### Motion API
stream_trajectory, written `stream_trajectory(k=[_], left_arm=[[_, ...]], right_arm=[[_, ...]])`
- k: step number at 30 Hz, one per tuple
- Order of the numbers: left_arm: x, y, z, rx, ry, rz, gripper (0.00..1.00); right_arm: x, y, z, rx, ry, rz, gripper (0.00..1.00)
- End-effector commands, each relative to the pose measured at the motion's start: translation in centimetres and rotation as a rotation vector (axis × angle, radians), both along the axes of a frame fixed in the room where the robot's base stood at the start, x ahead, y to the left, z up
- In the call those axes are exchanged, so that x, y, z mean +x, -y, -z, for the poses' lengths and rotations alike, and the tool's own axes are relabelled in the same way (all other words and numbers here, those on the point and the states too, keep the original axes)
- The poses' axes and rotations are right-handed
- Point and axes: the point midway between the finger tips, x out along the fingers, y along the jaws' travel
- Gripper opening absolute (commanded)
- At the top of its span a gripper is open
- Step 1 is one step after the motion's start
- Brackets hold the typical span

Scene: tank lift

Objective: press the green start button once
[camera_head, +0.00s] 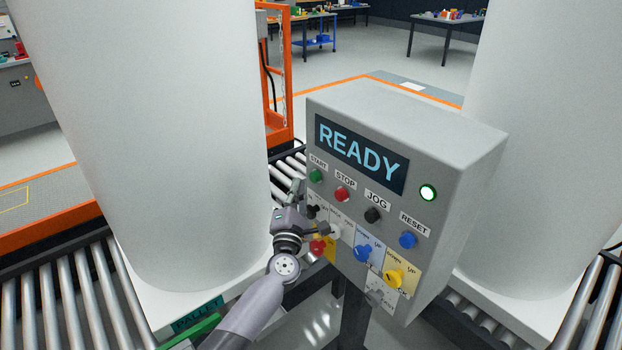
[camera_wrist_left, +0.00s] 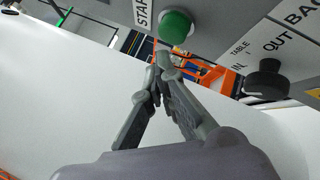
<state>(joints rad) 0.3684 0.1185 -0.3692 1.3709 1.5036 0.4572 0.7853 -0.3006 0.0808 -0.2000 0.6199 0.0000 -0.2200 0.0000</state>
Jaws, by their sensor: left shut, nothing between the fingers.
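The green start button (camera_head: 316,176) is at the left end of the top button row on the grey control box (camera_head: 440,130), under the START label. The box's screen (camera_head: 361,153) reads READY, and a lamp (camera_head: 428,193) at its right glows green. My left gripper (camera_head: 298,187) is shut and empty, just left of and below the green button. In the left wrist view the shut fingertips (camera_wrist_left: 163,58) point at the lower edge of the green button (camera_wrist_left: 175,27); I cannot tell whether they touch it. My right gripper is not in view.
Red STOP (camera_head: 341,194), black JOG (camera_head: 373,215) and blue RESET (camera_head: 408,240) buttons share the row. Several knobs sit below, including a black one (camera_wrist_left: 266,80) near my fingers. Large white tanks (camera_head: 160,130) stand on both sides, over roller conveyors (camera_head: 65,310).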

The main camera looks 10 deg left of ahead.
Motion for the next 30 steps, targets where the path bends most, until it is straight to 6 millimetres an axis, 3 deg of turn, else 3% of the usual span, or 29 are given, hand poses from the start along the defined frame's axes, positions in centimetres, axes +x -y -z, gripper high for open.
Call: stream_trajectory(k=[30], left_arm=[[0.71,0.54,-0.05,0.001,0.000,0.000,0.00]], right_arm=[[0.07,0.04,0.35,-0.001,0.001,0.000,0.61]])
